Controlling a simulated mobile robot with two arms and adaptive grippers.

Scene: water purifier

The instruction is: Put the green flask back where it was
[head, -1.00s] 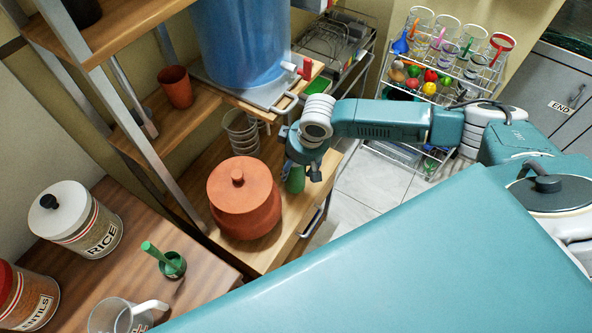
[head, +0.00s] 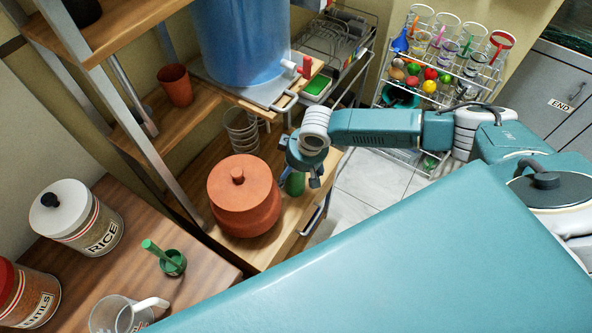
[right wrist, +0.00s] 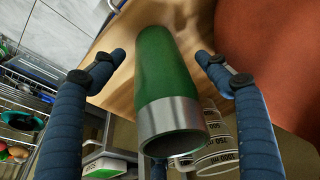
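The green flask (head: 294,184) is on the wooden lower shelf, just right of the orange lidded pot (head: 240,195), partly hidden by my right gripper (head: 303,178). The right wrist view shows the flask (right wrist: 165,75) with a silver band and open mouth towards the camera. There my right gripper (right wrist: 161,57) is open, one finger on each side of the flask, with visible gaps on both sides. Its base appears to be against the wood, though contact is hard to tell. My left gripper is not in view.
The orange pot's wall (right wrist: 275,55) is close to the right finger. Stacked clear cups (head: 241,130) stand behind it. A blue water container (head: 238,40) is on the board above. A metal rail (head: 316,215) edges the shelf. Floor tiles (head: 370,185) are clear on the right.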

